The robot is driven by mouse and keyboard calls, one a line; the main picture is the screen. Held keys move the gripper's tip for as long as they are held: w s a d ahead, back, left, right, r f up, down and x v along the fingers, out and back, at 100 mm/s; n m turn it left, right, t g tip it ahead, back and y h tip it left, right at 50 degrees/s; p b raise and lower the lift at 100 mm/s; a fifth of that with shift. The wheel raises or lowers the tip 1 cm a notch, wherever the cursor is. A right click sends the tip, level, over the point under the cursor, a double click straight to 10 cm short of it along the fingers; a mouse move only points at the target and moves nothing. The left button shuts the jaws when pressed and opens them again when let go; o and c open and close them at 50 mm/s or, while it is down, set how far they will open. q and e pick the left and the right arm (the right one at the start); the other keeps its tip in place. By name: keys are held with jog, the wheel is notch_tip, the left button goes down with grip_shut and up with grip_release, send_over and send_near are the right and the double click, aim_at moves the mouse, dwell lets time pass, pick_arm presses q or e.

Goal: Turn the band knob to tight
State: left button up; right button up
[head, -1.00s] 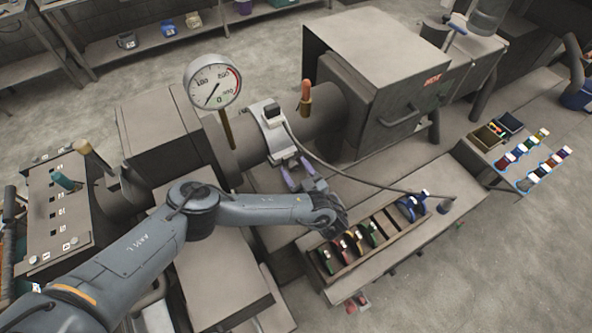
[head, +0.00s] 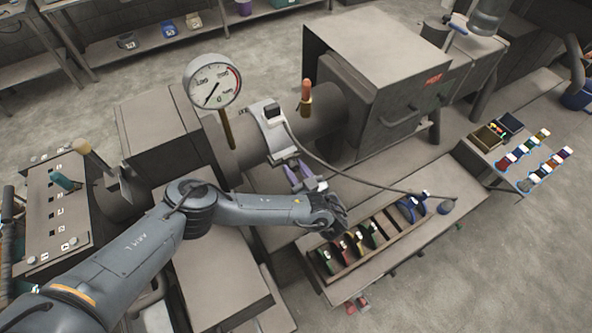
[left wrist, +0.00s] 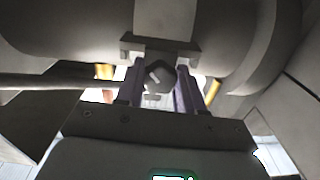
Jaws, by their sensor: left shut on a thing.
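A pale metal band (head: 276,138) wraps the horizontal grey tube, with a small dark box on its upper side. My left gripper (head: 293,168) reaches to the lower front of the band, its purple fingers pointing up at it. In the left wrist view, the grey faceted band knob (left wrist: 157,77) sits between the two fingers (left wrist: 159,90), just below the band's bracket. The fingers are shut on the knob. In the head view the knob is mostly hidden by the gripper, and I cannot read its setting.
A round dial gauge (head: 212,82) stands on a stem left of the band. An orange-topped handle (head: 306,94) rises on the right. A dark cable (head: 345,178) runs from the band over the bench. A slotted tray (head: 372,240) with several coloured clips lies below my left wrist.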

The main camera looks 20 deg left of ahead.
pick_arm(q)
jog(key=shift+m, duration=2.3)
jog(key=o, duration=1)
jog(key=shift+s, duration=0.1)
jog(key=shift+o, duration=0.2)
